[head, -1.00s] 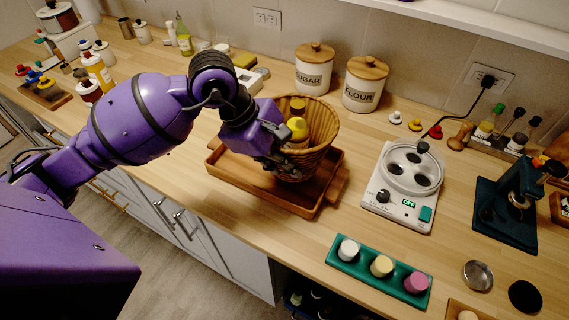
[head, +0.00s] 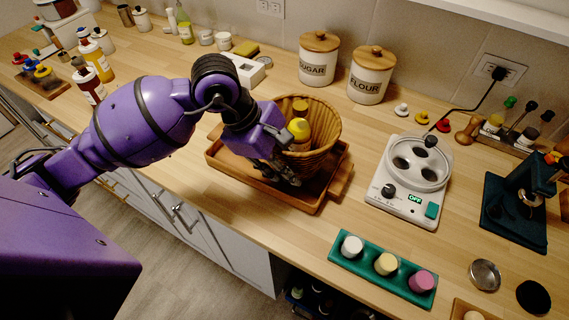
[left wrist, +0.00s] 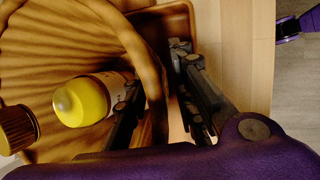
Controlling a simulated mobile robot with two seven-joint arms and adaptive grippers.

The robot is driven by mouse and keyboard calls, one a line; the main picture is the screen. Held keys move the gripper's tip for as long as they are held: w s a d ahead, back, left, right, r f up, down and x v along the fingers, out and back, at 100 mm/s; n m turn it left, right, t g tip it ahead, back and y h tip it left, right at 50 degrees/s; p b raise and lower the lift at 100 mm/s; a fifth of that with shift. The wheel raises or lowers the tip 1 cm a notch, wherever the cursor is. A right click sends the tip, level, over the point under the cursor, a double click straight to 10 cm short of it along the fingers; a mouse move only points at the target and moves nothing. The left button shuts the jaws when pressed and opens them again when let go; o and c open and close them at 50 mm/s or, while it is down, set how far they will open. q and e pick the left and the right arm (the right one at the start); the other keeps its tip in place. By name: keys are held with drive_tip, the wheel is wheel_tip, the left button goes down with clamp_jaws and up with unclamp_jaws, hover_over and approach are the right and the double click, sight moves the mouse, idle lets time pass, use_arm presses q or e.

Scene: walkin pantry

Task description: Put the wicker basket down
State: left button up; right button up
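The wicker basket (head: 322,135) stands upright over the wooden tray (head: 228,168) on the counter and appears to rest in it. It holds a yellow-capped bottle (head: 299,130) and another jar with a brownish-gold lid (left wrist: 17,128). My left gripper (head: 285,172) is at the basket's near left side. In the left wrist view, its fingers (left wrist: 160,95) straddle the basket wall, one inside and one outside. A gap shows between the outer finger and the wall, so it looks open. The basket's underside is hidden. My right gripper is not identifiable.
Sugar (head: 319,60) and flour (head: 371,76) canisters stand behind the basket. A white device (head: 410,180) reading OFF is to the right. A green holder (head: 385,268) with three capped jars is at the front edge. Bare counter lies between them.

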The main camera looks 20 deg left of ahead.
use_arm(q)
drive_tip(key=shift+r, duration=0.35)
drive_tip(key=v, duration=1.1)
drive_tip(key=shift+s+a+r, duration=0.15)
drive_tip(key=shift+a+r, duration=0.1)
drive_tip(key=shift+r, duration=0.05)
